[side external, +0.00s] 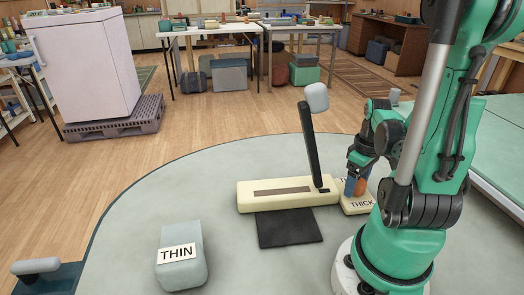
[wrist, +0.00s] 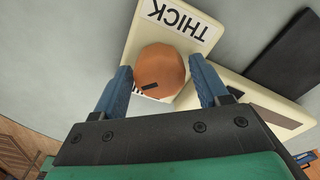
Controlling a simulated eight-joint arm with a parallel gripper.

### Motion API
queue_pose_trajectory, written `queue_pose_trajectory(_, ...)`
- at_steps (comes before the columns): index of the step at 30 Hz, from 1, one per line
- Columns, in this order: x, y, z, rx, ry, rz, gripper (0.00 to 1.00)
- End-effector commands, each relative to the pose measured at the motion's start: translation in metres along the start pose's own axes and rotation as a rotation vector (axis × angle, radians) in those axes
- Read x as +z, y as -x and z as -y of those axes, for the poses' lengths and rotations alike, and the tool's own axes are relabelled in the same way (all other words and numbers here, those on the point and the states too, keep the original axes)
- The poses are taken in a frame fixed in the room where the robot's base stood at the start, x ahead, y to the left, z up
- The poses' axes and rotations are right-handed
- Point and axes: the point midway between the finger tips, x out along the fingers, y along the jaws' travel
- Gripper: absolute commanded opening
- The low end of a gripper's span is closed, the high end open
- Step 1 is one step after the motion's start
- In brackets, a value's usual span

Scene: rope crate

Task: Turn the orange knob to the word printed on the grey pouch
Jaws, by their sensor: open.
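The grey pouch (side external: 191,238) stands upright at the front left of the round table, with THIN printed on its white label (side external: 177,254). The orange knob (wrist: 160,65) sits on a cream base (wrist: 140,43). One label on the base reads THICK (wrist: 181,19); the other, on the opposite side, is mostly hidden, only its first letters showing. The knob's dark mark (wrist: 150,86) lies on the side of the half-hidden label. My gripper (wrist: 164,75) is open, with one blue finger on each side of the knob. I cannot tell whether the fingers touch it.
A cream box (side external: 270,197) with a slot and a tilted black lever (side external: 311,145) with a grey knob stands left of the knob's base. A black mat (side external: 288,228) lies in front of it. The table between pouch and box is clear.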

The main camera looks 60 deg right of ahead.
Motion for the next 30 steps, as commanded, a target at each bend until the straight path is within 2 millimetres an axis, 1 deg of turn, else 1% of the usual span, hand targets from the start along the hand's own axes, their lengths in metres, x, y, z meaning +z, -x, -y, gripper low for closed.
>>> queue_pose_trajectory(5, 0.0, 0.007, 0.0, 0.0, -0.001, 0.0, 0.67)
queue_pose_trajectory(19, 0.0, 0.048, 0.0, 0.0, 0.0, 0.0, 0.67)
queue_pose_trajectory(24, 0.0, 0.055, 0.0, 0.0, 0.001, 0.0, 0.67)
queue_pose_trajectory(30, 0.0, 0.056, 0.0, 0.0, 0.001, 0.0, 0.67)
